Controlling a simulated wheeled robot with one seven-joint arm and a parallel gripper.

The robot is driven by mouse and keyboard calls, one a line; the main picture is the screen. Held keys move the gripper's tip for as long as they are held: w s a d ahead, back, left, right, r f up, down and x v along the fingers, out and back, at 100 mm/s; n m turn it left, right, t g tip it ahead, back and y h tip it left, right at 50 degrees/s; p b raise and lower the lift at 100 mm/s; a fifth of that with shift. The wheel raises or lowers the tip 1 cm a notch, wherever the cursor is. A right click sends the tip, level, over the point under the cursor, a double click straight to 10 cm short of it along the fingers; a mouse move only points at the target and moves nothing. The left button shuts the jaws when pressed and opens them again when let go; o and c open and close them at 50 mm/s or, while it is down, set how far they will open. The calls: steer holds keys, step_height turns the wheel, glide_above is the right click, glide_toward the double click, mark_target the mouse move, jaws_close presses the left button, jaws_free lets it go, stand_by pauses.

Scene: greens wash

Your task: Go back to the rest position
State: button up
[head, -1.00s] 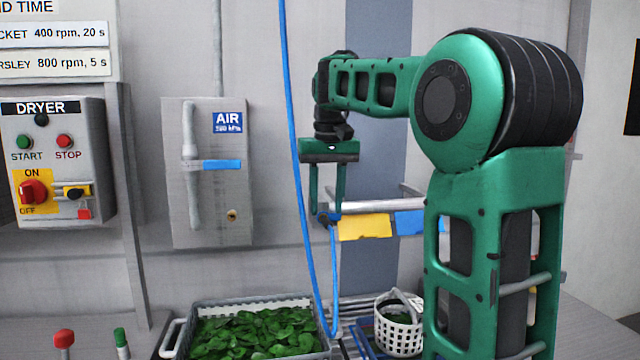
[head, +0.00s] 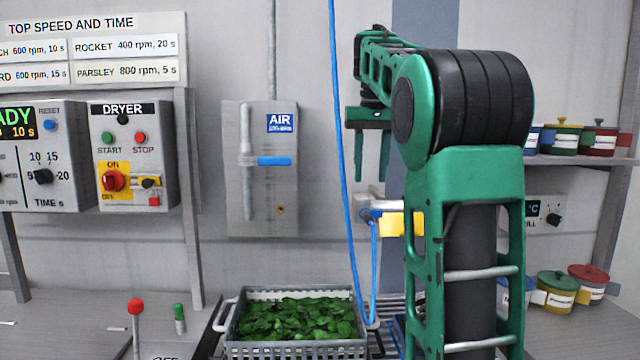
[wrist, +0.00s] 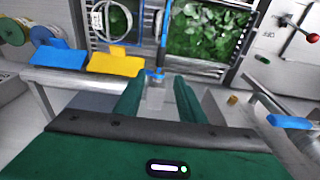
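My gripper (head: 372,178) hangs from my green arm at the middle right of the head view, fingers pointing down. Its two fingers (wrist: 160,100) are apart in the wrist view, with nothing between them. Below the fingers in the head view is a nozzle end of the blue air hose (head: 366,215) on a grey bracket, apart from them. My upper arm hides part of the bench and wall on the right.
A grey crate of green leaves (head: 295,349) stands on the bench. The blue hose hangs beside my gripper. The dryer panel (head: 135,190) and the air panel (head: 262,215) are on the wall to the left. Lidded pots (head: 560,138) stand at the right.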

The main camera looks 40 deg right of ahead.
steer(key=s+a+f, duration=0.5)
steer(key=s+f, duration=0.3)
steer(key=f, duration=0.2)
steer(key=s+a+f, duration=0.5)
steer(key=s+f, duration=0.3)
steer(key=f, duration=0.3)
steer(key=s+a+f+g+y, duration=0.1)
steer(key=s+a+f, duration=0.5)
steer(key=f, duration=0.5)
steer(key=shift+s+f, duration=0.2)
steer(key=shift+s, duration=1)
steer(key=shift+w+f, duration=0.2)
steer(key=shift+w, duration=0.4)
steer(key=shift+c, duration=0.6)
